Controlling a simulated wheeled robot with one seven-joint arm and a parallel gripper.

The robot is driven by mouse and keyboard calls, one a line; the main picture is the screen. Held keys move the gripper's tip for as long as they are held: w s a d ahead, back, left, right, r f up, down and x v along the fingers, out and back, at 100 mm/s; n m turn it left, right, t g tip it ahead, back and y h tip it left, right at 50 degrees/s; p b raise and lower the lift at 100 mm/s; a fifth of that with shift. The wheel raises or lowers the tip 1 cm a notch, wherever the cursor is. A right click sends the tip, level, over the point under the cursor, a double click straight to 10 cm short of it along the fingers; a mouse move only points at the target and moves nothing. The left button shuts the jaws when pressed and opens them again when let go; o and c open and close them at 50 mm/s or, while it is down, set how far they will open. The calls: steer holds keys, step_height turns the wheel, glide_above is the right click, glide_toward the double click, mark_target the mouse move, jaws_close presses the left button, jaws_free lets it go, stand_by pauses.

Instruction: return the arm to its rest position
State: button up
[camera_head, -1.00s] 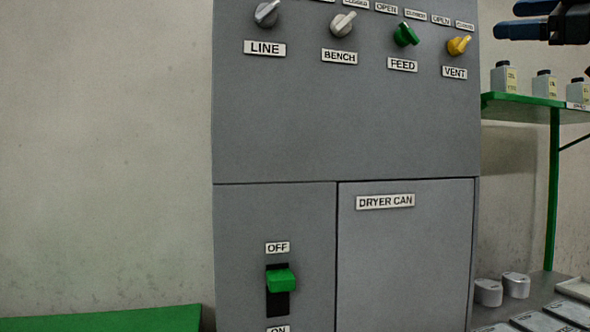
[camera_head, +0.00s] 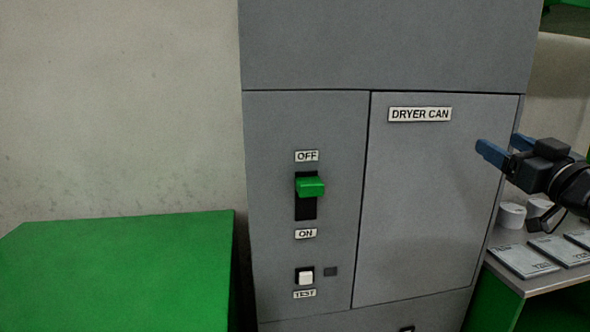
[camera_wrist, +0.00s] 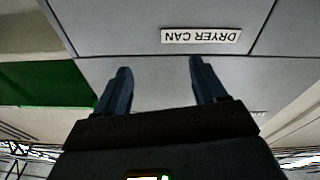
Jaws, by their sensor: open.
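My gripper (camera_head: 500,148) is at the right in the head view, in front of the right part of the grey cabinet (camera_head: 300,45). Its two blue fingers are apart with nothing between them. In the wrist view my gripper (camera_wrist: 160,85) also shows open and empty, with the cabinet's door and its DRYER CAN label (camera_wrist: 201,36) beyond the fingers, upside down. I cannot tell from the pictures how far the fingertips are from the door.
The cabinet has a green switch lever (camera_head: 310,187) near OFF and a white TEST button (camera_head: 305,278). A green surface (camera_head: 120,270) stands at left. At right, a bench holds cards (camera_head: 523,261) and light cylindrical objects (camera_head: 511,215). Bare wall (camera_head: 110,100) lies at left.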

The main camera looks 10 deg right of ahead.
steer(key=s+a+f+m+h, duration=0.1)
steer(key=s+a+f, duration=0.1)
steer(key=f, duration=0.3)
steer(key=s+a+f+m+g, duration=0.1)
steer(key=s+a+f, duration=0.15)
steer(key=f, duration=0.35)
steer(key=s+a+f+m+h, duration=0.1)
steer(key=a+f, duration=0.2)
steer(key=f, duration=0.2)
steer(key=s+a+f+m+g, duration=0.1)
steer(key=s+a+f, duration=0.3)
steer(key=s+f, duration=0.25)
steer(key=s+a+f+g, duration=0.1)
steer(key=s+a+f, duration=0.35)
steer(key=s, duration=0.25)
steer(key=s+a+n+g+y, duration=0.1)
steer(key=s+a, duration=0.3)
steer(key=s, duration=1)
steer(key=s+a+n+g+y, duration=0.1)
steer(key=s+a, duration=0.3)
steer(key=s, duration=1.1)
steer(key=shift+f, duration=0.2)
